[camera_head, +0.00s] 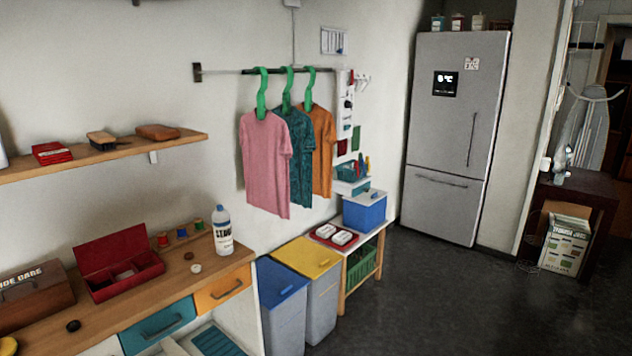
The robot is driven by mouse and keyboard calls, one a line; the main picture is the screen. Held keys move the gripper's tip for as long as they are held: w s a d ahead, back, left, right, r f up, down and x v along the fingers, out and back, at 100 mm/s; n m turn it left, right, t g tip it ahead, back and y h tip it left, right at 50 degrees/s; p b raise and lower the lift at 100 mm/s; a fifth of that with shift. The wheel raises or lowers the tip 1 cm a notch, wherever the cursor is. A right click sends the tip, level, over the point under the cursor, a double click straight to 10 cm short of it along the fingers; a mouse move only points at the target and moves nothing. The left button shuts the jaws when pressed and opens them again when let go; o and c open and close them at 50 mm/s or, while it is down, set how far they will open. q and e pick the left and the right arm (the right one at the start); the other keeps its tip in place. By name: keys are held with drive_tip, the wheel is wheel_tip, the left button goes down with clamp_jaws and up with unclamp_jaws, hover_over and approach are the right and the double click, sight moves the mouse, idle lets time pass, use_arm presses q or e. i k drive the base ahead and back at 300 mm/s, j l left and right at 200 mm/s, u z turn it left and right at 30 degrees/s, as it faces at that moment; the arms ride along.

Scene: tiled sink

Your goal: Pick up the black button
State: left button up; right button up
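A small round black button (73,326) lies flat on the wooden counter (110,311), near its front edge at the lower left. A pale button (196,268) and a brownish button (188,255) lie on the same counter further right, in front of the thread spools. Neither of my grippers shows in the head view.
An open red box (122,268) and a wooden case (32,295) stand behind the black button. A white bottle (222,232) stands at the counter's right end. Blue (158,326) and orange (224,288) drawers are below. The counter around the black button is clear.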

sight(74, 325)
drive_tip(key=u, duration=1.4)
